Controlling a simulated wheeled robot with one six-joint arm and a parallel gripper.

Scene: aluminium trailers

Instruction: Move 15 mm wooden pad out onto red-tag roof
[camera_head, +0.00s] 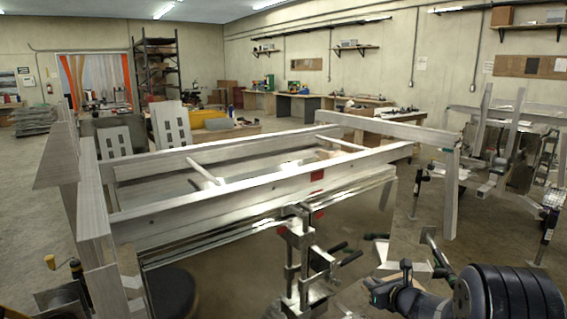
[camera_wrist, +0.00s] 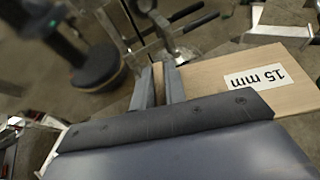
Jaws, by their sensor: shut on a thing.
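The wooden pad (camera_wrist: 212,84) is a flat, light wood board with a white "15 mm" label, which reads upside down in the wrist view. My gripper (camera_wrist: 160,72) is shut on the pad's left edge; the pad extends to the right of the fingers. Part of the pad is hidden behind the fingers and the gripper body. In the head view my arm is at the bottom right, low beside the trailer frame, and I cannot make out the pad clearly there.
A clamp-like metal stand (camera_head: 300,250) with handles rises at the near beam, left of my arm. A metal leg (camera_head: 451,195) stands behind my arm. More frames (camera_head: 500,150) crowd the right. Open floor (camera_head: 30,210) lies at the far left.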

